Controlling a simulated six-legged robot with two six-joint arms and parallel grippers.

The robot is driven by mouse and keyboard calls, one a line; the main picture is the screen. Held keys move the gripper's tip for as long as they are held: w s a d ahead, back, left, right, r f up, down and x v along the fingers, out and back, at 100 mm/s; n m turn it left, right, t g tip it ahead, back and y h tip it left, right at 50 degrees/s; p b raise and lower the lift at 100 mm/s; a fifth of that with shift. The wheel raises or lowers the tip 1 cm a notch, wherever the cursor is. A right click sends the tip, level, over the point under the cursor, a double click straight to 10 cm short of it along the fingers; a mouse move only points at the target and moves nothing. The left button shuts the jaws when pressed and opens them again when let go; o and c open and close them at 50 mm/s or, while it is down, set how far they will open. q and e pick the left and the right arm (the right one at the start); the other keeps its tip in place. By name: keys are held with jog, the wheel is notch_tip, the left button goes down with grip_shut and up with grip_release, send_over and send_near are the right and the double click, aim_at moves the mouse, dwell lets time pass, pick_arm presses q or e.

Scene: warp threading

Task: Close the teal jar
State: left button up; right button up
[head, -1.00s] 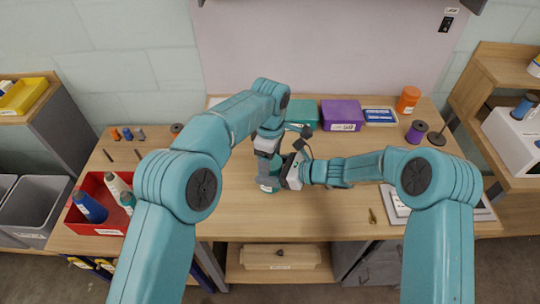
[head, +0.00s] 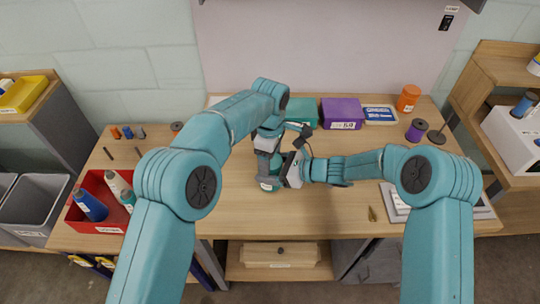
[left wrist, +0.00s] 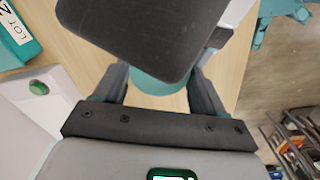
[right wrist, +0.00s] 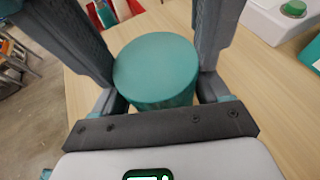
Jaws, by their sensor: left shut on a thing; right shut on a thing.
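The teal jar (head: 271,187) stands upright near the middle of the bench, mostly hidden by my two hands. My left gripper (head: 267,174) reaches down from above and is shut at the top of the jar, on its teal lid (left wrist: 158,84). My right gripper (head: 284,178) comes in level from the right and is shut on the jar. In the right wrist view a plain teal cylinder (right wrist: 158,78) with a flat round top sits between grey fingers. The seam between lid and jar is hidden, so I cannot tell how tightly they meet.
A red bin (head: 75,217) with bottles or cones stands at the left. A teal box (head: 302,110), a purple box (head: 342,110) and an orange container (head: 409,97) line the back. A purple spool (head: 416,132) stands at the right. The front middle of the bench is clear.

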pick_arm(q)
jog(key=shift+a+f, duration=0.1)
jog(key=shift+f, duration=0.3)
pick_arm(e)
jog(key=shift+r, duration=0.2)
pick_arm(q)
jog(key=shift+r, duration=0.3)
jog(key=shift+r, duration=0.1)
pick_arm(e)
jog(key=shift+w, duration=0.1)
pick_arm(q)
jog(key=shift+r, duration=0.5)
pick_arm(e)
jog(key=shift+f, duration=0.15)
pick_arm(q)
jog(key=shift+f, duration=0.5)
